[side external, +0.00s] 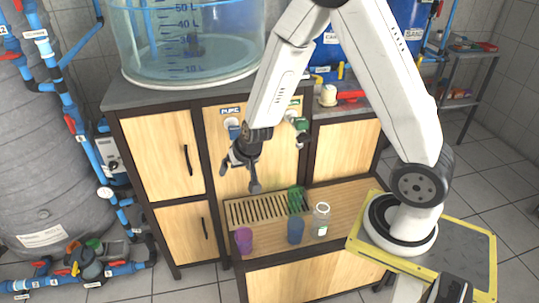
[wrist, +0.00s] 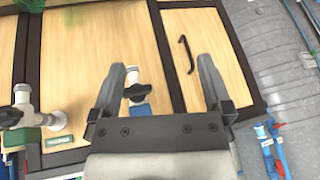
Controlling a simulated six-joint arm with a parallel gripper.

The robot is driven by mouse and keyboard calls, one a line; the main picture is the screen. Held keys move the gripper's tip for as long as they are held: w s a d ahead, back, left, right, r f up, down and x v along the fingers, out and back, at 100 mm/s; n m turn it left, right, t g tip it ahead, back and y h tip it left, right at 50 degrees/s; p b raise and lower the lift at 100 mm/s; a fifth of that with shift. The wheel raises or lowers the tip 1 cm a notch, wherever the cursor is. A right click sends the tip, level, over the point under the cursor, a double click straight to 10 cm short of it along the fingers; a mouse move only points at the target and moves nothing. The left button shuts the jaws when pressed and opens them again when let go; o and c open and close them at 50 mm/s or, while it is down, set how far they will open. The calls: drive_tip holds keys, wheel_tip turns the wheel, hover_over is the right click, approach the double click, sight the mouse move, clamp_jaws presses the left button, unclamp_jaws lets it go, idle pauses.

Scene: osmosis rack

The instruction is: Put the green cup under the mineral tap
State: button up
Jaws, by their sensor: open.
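The green cup (side external: 295,198) stands upright on the right end of the slatted drip tray (side external: 240,213), below the tap with the green body (side external: 301,124). That tap's label is too hidden to read. A green shape, likely the cup, shows blurred at the upper left of the wrist view (wrist: 31,42). My gripper (side external: 241,174) is open and empty, in the air above the tray's left part, left of and higher than the cup. In the wrist view its fingers (wrist: 162,65) are spread, with the blue tap (wrist: 137,93) showing between them.
A purple cup (side external: 243,240), a blue cup (side external: 295,231) and a clear jar (side external: 321,221) stand along the front of the wooden counter (side external: 350,197). The blue tap, labelled PURE (side external: 232,126), is beside my gripper. A large clear tank (side external: 185,45) stands above.

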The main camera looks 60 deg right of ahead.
drive_tip(key=s+a+r+n+g, duration=0.1)
drive_tip(key=s+a+r+n, duration=0.1)
drive_tip(key=s, duration=0.4)
drive_tip(key=s+a+r+n+g+y, duration=0.1)
drive_tip(key=s+a+r+n, duration=0.1)
drive_tip(key=s+r+n, duration=0.2)
drive_tip(key=s+r, duration=0.2)
drive_tip(key=s, duration=0.1)
drive_tip(key=shift+n+g, duration=0.3)
drive_tip(key=shift+g, duration=0.1)
drive_tip(key=shift+a, duration=0.1)
